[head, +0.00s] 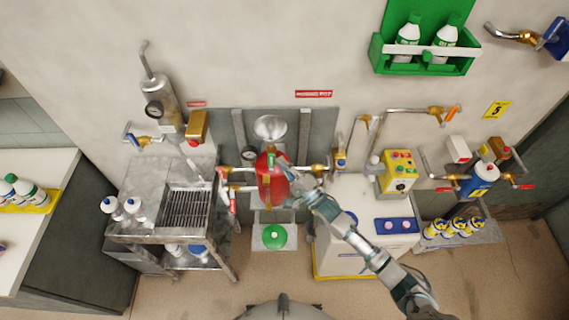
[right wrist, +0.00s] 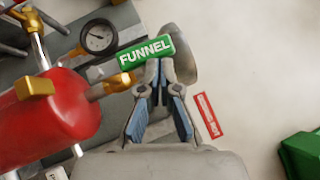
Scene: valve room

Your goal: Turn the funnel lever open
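The funnel lever, a green handle marked FUNNEL (right wrist: 146,53), lies across the top of my right fingertips in the right wrist view. In the head view the lever (head: 270,159) shows small and green in front of the red tank (head: 271,185). My right gripper (right wrist: 162,72) has its two blue-padded fingers drawn together at the tips, right by the lever's right part. The lever hides the very tips, so I cannot tell whether they touch it. The silver funnel (head: 270,127) sits above the tank. My left gripper is out of view.
A pressure gauge (right wrist: 98,38) and brass fittings are beside the red tank. A steel cart (head: 160,215) stands left. A white cabinet (head: 350,250) with a yellow control box (head: 399,172) stands right.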

